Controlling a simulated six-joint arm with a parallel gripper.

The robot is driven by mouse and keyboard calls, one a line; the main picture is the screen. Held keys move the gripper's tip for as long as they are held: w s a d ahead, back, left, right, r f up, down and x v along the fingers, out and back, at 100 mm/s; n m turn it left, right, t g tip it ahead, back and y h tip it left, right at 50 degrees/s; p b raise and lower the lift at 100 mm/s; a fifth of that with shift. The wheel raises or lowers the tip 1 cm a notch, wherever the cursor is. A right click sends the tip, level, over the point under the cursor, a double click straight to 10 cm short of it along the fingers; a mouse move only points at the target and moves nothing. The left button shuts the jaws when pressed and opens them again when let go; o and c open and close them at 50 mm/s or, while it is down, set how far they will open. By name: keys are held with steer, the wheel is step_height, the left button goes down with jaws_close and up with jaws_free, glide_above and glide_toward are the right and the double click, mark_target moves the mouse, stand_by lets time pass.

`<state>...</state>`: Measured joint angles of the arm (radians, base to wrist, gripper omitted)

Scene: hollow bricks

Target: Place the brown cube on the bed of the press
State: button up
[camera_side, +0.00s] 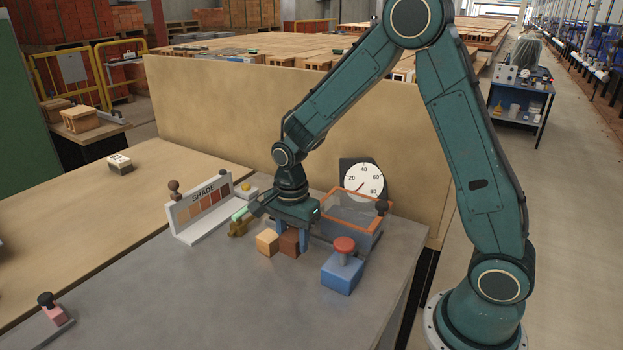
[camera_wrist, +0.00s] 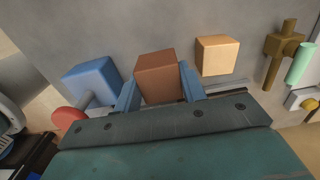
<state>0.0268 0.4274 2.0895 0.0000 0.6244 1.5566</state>
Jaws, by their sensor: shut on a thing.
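The brown cube (camera_side: 289,243) is between the blue fingers of my gripper (camera_side: 292,240), low over the grey table. In the wrist view, the brown cube (camera_wrist: 157,76) sits between both fingers of my gripper (camera_wrist: 160,90), which is shut on it. I cannot tell whether its underside touches the table.
A tan cube (camera_side: 267,242) stands close to the left of the brown cube. A blue block with a red button (camera_side: 342,275) stands to the right. A shade board (camera_side: 203,210), a green cylinder (camera_side: 240,214) and a brown knobbed piece (camera_side: 237,228) lie left.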

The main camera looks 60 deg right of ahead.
mark_target(293, 252)
steer(key=shift+f, duration=0.2)
steer(key=shift+f, duration=1.85)
steer(key=shift+f, duration=0.15)
steer(key=o, duration=1.1)
steer(key=shift+c, duration=0.2)
steer(key=r, duration=1.3)
steer(key=shift+a, duration=0.3)
steer(key=shift+r, duration=0.4)
steer(key=shift+r, duration=0.1)
